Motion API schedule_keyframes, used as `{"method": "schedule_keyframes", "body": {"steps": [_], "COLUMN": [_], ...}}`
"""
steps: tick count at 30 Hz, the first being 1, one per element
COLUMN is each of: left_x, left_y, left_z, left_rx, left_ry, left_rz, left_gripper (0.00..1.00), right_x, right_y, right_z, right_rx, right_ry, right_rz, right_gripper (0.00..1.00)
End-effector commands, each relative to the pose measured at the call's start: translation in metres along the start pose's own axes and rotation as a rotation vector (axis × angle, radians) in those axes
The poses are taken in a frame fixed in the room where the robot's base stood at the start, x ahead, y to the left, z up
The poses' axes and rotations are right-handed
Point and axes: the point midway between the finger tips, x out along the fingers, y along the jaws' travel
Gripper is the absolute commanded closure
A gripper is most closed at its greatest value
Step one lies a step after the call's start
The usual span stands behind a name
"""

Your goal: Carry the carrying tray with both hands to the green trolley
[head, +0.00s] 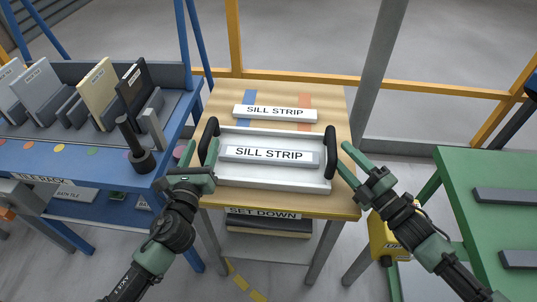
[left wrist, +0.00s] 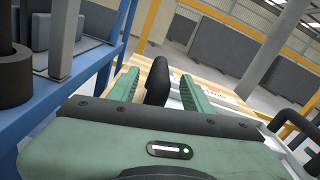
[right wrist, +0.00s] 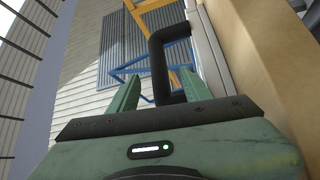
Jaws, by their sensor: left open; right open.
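The white carrying tray (head: 225,179) lies on a wooden-topped table, with a grey slab labelled SILL STRIP (head: 269,155) in it. Its black left handle (head: 208,138) stands between the spread fingers of my left gripper (head: 200,154), and this handle also shows in the left wrist view (left wrist: 158,80). Its black right handle (head: 331,152) is beside my right gripper (head: 343,156); in the right wrist view the handle (right wrist: 158,65) shows between the open fingers. Both grippers are open. The green trolley (head: 455,164) stands at the right, partly out of frame.
Behind the tray, a strip labelled SILL STRIP (head: 275,113) lies on the table (head: 340,100). A blue rack (head: 85,165) with upright sample tiles stands close on the left. Grey bars (head: 505,195) lie on the trolley. A yellow object (head: 388,240) hangs between table and trolley.

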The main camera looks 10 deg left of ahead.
Motion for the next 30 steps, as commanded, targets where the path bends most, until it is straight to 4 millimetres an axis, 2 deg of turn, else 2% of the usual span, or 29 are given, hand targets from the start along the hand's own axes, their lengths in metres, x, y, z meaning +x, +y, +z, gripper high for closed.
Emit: {"method": "schedule_keyframes", "body": {"steps": [3, 9, 14, 21, 22, 27, 30], "left_x": [0.021, 0.044, 0.051, 0.052, 0.052, 0.051, 0.051], "left_y": [0.0, 0.0, 0.0, 0.0, 0.0, 0.0, 0.0], "left_z": [0.001, 0.0, 0.0, 0.0, 0.0, 0.0, 0.0], "left_rx": [0.001, 0.0, -0.001, -0.001, -0.001, -0.001, -0.001], "left_ry": [-0.003, -0.001, 0.0, 0.0, 0.0, 0.0, 0.0], "left_rz": [0.001, 0.0, 0.0, 0.0, 0.0, 0.0, 0.0], "left_gripper": [0.51, 0.51, 0.51, 0.51, 0.53, 1.0, 1.0], "right_x": [0.021, 0.044, 0.052, 0.052, 0.052, 0.052, 0.052], "right_y": [0.001, 0.001, 0.0, 0.0, 0.0, 0.0, 0.0], "right_z": [0.0, 0.001, 0.0, 0.0, 0.0, 0.0, 0.0], "right_rx": [-0.001, -0.001, 0.0, 0.0, 0.0, 0.0, 0.0], "right_ry": [0.001, 0.0, 0.0, 0.0, 0.0, 0.0, 0.0], "right_rz": [0.003, 0.002, 0.001, 0.0, 0.0, 0.0, 0.0], "right_gripper": [0.51, 0.51, 0.51, 0.51, 0.54, 1.0, 1.0]}}
